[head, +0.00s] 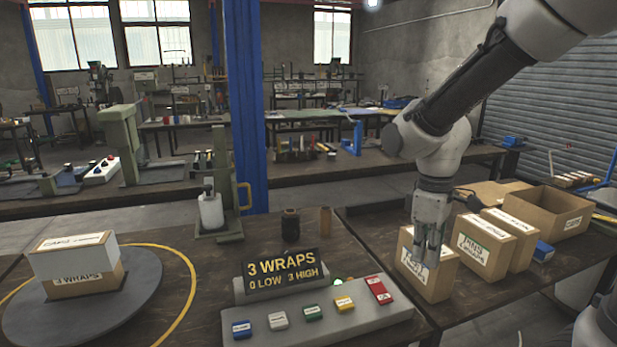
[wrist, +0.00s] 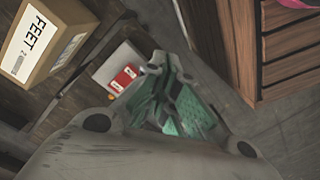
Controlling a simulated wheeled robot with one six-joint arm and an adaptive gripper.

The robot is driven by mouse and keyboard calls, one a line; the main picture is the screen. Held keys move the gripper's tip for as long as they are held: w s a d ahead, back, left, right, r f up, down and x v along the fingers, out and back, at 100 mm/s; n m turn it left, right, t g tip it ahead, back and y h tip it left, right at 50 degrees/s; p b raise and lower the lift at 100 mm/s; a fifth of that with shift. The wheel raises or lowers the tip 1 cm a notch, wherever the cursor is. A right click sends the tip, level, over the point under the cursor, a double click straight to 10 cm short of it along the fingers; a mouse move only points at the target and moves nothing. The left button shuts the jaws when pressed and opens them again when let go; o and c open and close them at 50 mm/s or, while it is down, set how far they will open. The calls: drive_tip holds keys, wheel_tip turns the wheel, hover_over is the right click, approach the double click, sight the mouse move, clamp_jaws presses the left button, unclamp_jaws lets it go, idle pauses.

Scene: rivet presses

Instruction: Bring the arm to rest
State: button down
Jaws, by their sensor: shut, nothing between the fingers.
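My gripper (head: 427,255) hangs from my arm at the right of the head view, fingers pointing down. It is shut and empty. It appears in front of a cardboard box (head: 442,284) with a white label; whether it touches the box cannot be told there. In the wrist view my closed fingers (wrist: 172,92) show in the middle. The box, labelled FEET (wrist: 58,42), lies at the upper left there, apart from the fingers.
A control panel (head: 285,325) with several coloured buttons and a "3 WRAPS" display (head: 283,270) stands on the table. A turntable (head: 140,300) bearing boxes is at the left. More cardboard boxes (head: 511,235) stand right of my gripper. A wooden cabinet (wrist: 245,45) shows in the wrist view.

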drive_tip(key=s+d+r+m+t, duration=0.2)
drive_tip(key=s+d+r+m, duration=0.4)
drive_tip(key=d+m, duration=0.1)
drive_tip(key=shift+s, duration=0.25)
drive_tip(key=c, duration=2.2)
unclamp_jaws()
drive_tip(key=s+d+r+m+t, duration=0.2)
drive_tip(key=s+d+r, duration=0.2)
drive_tip(key=shift+s+d+r+m+t, duration=0.25)
drive_tip(key=shift+s+d+m+t, duration=0.05)
drive_tip(key=shift+s+m+t, duration=0.1)
drive_tip(key=o, duration=0.3)
drive_tip(key=shift+d+r, duration=0.2)
drive_tip(key=shift+d, duration=0.05)
drive_tip(key=o, duration=0.4)
drive_tip(key=shift+s, duration=0.1)
drive_tip(key=o, duration=0.3)
drive_tip(key=shift+a+f, duration=0.15)
drive_tip(key=shift+o, duration=1.2)
drive_tip(key=w+a+f+n+g, duration=0.2)
drive_tip(key=w+a+f+g, duration=0.2)
drive_tip(key=w+a+f, duration=0.2)
wheel_tip(320, 180, down, 3)
drive_tip(key=shift+w+r, duration=0.15)
drive_tip(key=shift+w, duration=0.55)
drive_tip(key=n, duration=0.1)
hover_over(383, 295)
wheel_tip(383, 295, down, 13)
wheel_tip(383, 295, down, 8)
drive_tip(key=shift+r, duration=0.2)
